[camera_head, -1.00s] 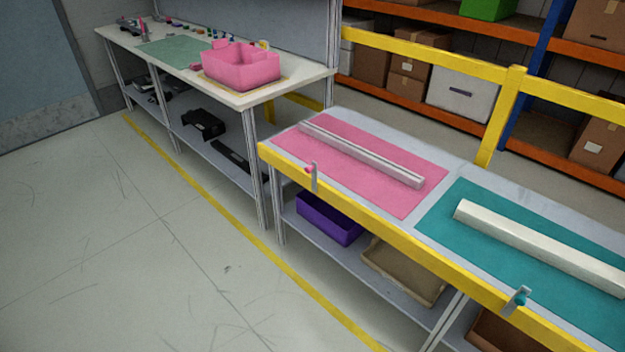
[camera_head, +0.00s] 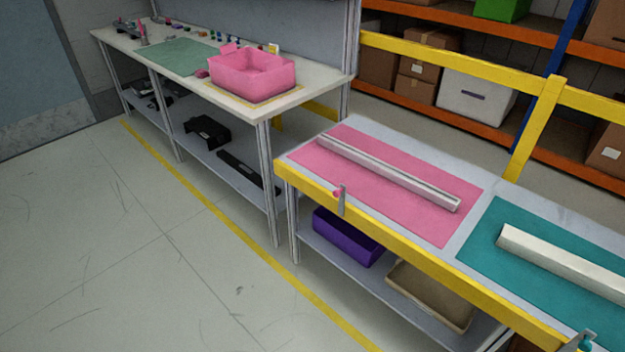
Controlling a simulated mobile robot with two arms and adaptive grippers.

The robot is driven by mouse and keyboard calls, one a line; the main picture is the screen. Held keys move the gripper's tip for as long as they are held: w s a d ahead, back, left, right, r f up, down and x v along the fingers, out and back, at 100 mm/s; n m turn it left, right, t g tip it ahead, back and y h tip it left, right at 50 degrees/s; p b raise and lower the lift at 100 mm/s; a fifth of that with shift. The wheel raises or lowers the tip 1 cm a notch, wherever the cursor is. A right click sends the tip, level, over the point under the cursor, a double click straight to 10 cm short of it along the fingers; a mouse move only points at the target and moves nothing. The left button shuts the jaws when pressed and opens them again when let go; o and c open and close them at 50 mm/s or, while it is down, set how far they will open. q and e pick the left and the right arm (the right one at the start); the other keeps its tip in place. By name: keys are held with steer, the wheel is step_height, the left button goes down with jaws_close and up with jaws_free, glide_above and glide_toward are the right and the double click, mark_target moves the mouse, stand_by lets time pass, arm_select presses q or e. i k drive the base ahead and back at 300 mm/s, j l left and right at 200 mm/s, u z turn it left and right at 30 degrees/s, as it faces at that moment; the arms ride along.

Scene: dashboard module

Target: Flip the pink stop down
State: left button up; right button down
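The pink stop (camera_head: 340,198) is on the yellow front rail (camera_head: 400,236) of the near table, in front of the pink mat (camera_head: 436,218). It has a grey upright plate with a small pink knob at its left side, and the plate stands up past the rail's top edge. A similar stop with a teal knob (camera_head: 582,341) is at the bottom right, partly cut off by the frame. Neither of my grippers shows in the head view.
A long grey bar (camera_head: 385,172) lies on the pink mat and a cream bar (camera_head: 560,260) on the teal mat (camera_head: 482,246). A workbench with a pink bin (camera_head: 252,82) stands at the back left. Open floor (camera_head: 150,270) lies in front, with a yellow line.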

mark_target(338, 203)
steer(key=i+j+z, duration=0.1)
steer(key=i+j, duration=0.5)
steer(key=j, duration=0.25)
steer(key=i+j+z, duration=0.15)
steer(key=j, duration=0.3)
steer(key=i, duration=0.1)
